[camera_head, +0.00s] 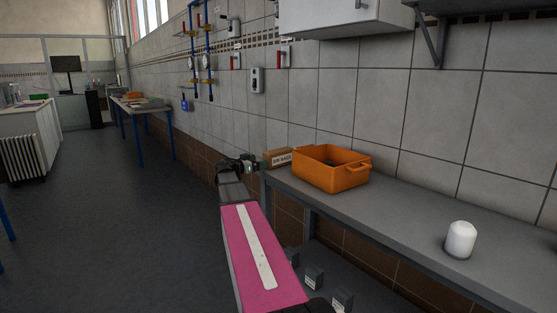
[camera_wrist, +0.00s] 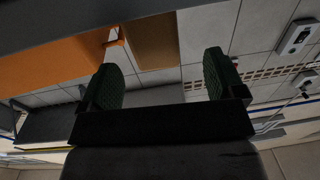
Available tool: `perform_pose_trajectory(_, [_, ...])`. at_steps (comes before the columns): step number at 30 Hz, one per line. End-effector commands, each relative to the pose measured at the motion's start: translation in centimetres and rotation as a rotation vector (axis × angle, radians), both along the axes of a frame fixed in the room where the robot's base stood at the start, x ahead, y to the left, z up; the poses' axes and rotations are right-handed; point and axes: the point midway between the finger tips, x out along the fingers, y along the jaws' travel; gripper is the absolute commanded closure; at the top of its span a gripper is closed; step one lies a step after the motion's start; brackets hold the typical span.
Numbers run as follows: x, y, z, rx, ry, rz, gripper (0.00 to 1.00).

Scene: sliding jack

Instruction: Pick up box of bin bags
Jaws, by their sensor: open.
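The box of bin bags (camera_head: 280,157) is a small brown carton with a label. It sits at the far left end of the grey bench, close to the wall, partly hidden behind the orange crate. My gripper (camera_head: 252,168) is just left of the box in the head view, near the bench's end. In the wrist view my gripper (camera_wrist: 163,80) has its two dark green finger pads spread wide with nothing between them. The box (camera_wrist: 150,42) also shows there as a plain brown face beyond the fingers at the top, apart from the pads.
An orange crate (camera_head: 325,178) stands right beside the box; its orange wall (camera_wrist: 45,62) fills the left of the wrist view. A white container (camera_head: 460,240) stands farther right on the bench (camera_head: 395,215). The tiled wall is close behind. Open floor (camera_head: 120,220) lies left.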

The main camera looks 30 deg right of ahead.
Motion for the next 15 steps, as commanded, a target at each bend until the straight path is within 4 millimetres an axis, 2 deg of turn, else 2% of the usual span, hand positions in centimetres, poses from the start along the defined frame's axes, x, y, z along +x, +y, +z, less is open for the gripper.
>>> perform_pose_trajectory(3, [0.4, -1.9, 0.0, 0.001, 0.001, 0.000, 0.12])
perform_pose_trajectory(11, [0.4, -3.5, 0.1, 0.002, 0.001, 0.001, 0.12])
perform_pose_trajectory(15, [0.2, -5.4, 0.3, 0.002, 0.001, -0.002, 0.12])
